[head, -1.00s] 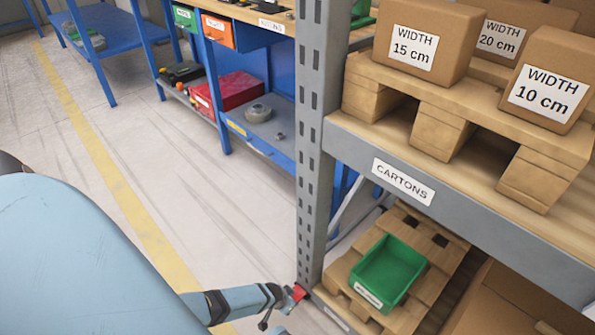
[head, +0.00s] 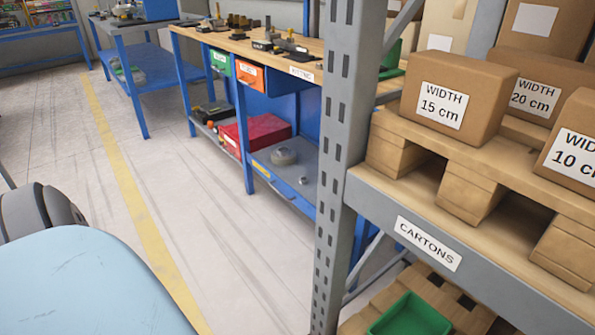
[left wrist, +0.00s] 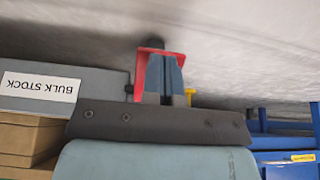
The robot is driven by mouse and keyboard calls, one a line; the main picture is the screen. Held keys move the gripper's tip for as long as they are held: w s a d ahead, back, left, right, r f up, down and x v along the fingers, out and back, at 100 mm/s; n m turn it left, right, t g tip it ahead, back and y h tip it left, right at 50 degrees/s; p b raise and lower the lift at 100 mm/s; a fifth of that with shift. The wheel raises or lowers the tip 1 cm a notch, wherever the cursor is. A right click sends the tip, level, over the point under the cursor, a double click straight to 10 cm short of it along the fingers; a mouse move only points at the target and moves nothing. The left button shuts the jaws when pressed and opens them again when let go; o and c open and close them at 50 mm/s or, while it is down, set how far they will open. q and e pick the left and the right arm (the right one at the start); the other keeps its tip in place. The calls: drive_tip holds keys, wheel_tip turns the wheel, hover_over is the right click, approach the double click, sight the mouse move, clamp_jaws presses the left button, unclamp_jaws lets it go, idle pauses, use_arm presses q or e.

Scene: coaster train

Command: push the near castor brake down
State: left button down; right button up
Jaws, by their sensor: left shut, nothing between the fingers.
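My left gripper (left wrist: 165,75) shows in the left wrist view, shut with its two fingers side by side and nothing between them. A red bracket-like piece (left wrist: 143,72) shows around the fingertips, close to or touching them; I cannot tell which. A small dark part (left wrist: 152,43) lies just beyond the tips. A small yellow piece (left wrist: 190,93) shows to the right of the fingers. I cannot make out a castor or its brake for certain. The head view shows neither gripper; my right gripper is in no view.
A grey rack upright (head: 345,170) and a beam marked CARTONS (head: 427,245) stand at the right. A green bin (head: 410,318) sits low behind them. A blue workbench (head: 250,180) stands farther back. Floor with a yellow line (head: 135,210) is open at the left.

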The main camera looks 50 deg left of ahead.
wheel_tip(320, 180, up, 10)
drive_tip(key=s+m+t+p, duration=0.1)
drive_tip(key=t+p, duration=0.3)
drive_tip(key=p, duration=0.4)
use_arm(q)
drive_tip(key=s+r+p, duration=0.1)
drive_tip(key=s+r, duration=0.8)
drive_tip(key=r, duration=0.1)
drive_tip(key=shift+s+a+p, duration=0.3)
drive_tip(key=shift+a+p, duration=0.05)
drive_tip(key=shift+p, duration=0.05)
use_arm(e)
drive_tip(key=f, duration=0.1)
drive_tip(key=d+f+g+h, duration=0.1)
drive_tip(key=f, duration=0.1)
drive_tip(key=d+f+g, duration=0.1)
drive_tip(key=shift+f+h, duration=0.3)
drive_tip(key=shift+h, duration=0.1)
